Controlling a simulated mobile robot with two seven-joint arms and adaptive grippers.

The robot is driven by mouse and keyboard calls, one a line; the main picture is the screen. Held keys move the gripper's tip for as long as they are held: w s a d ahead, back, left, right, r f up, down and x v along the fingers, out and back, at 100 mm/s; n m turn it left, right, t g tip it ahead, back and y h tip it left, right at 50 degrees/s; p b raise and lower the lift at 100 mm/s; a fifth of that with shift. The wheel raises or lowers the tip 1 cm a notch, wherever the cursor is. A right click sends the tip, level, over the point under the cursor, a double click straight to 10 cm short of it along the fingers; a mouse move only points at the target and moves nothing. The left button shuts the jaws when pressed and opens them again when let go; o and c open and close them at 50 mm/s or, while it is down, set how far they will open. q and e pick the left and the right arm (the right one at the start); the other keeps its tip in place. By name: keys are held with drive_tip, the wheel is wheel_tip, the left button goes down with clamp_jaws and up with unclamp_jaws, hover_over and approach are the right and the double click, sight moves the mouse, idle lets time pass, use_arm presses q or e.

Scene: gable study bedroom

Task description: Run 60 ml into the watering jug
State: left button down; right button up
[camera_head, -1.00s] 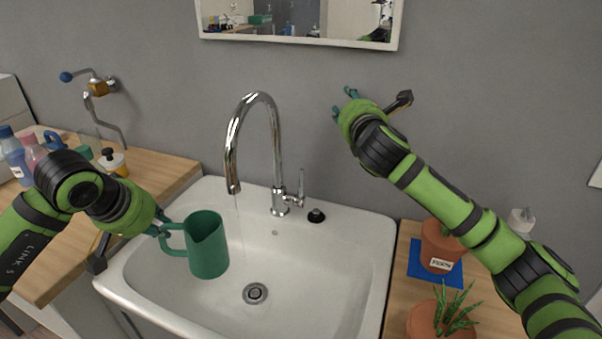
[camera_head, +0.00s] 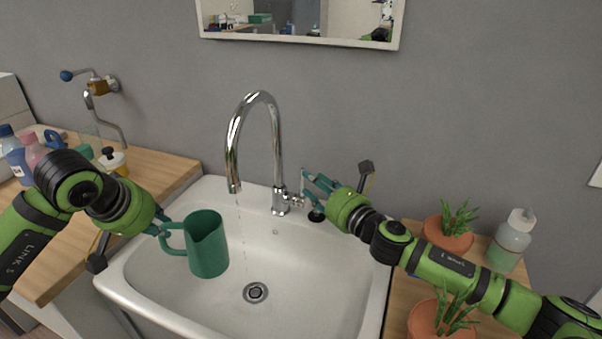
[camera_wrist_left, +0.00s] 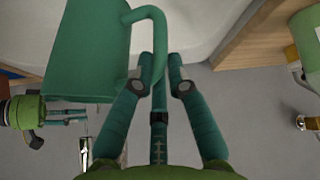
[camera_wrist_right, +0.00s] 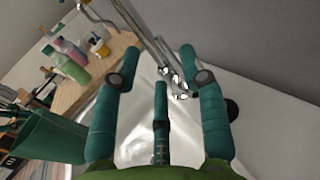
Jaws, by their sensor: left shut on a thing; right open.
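The green watering jug (camera_head: 207,246) is upright over the left part of the white sink (camera_head: 330,275). My left gripper (camera_head: 165,226) is shut on its handle, which also shows between the fingers in the left wrist view (camera_wrist_left: 152,62). The chrome tap (camera_head: 276,140) arches over the basin. A faint, broken trickle falls from its spout, just right of the jug in the head view. The water level inside the jug is hidden. My right gripper (camera_head: 306,186) is open at the tap's lever (camera_head: 301,185). In the right wrist view the tap's base and lever (camera_wrist_right: 176,82) lie between its fingers; contact is unclear.
A dark stopper (camera_head: 316,215) sits right of the tap base. Potted plants (camera_head: 447,240) and a soap bottle (camera_head: 511,240) stand on the right counter, near my right arm. Bottles (camera_head: 33,152) and a yellow container (camera_head: 113,162) stand on the left counter. A mirror (camera_head: 300,42) hangs above.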

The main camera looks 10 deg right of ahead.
sight(301, 183)
drive_tip(key=x, duration=0.6)
clamp_jaws()
